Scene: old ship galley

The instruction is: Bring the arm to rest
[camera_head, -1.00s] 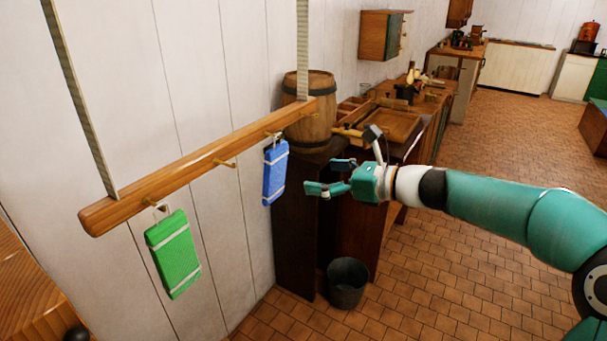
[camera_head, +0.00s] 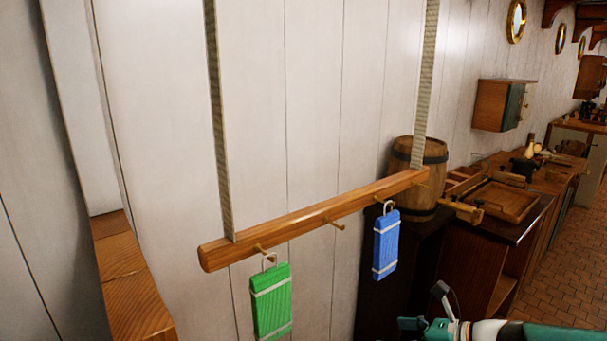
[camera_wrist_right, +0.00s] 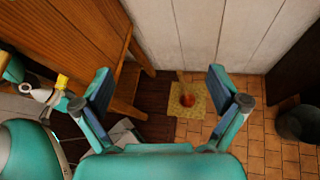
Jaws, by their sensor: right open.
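My right gripper (camera_head: 420,326) shows at the bottom edge of the head view, partly cut off, below the blue hanging block. In the right wrist view its two fingers (camera_wrist_right: 161,76) stand wide apart with nothing between them. A green block with pale bands (camera_head: 271,303) hangs from a hook at the left of a wooden rail (camera_head: 320,216). A blue block with pale bands (camera_head: 386,245) hangs from a hook toward the rail's right end. The gripper is apart from both. My left gripper does not show in the head view.
A barrel (camera_head: 418,180) and a wooden tray (camera_head: 500,203) stand on the counter at right. In the right wrist view, a dark bucket (camera_wrist_right: 299,123) stands on the tiled floor, and a yellowish mat (camera_wrist_right: 178,107) with a reddish round thing lies below the fingers. Wooden furniture (camera_wrist_right: 70,50) is at left.

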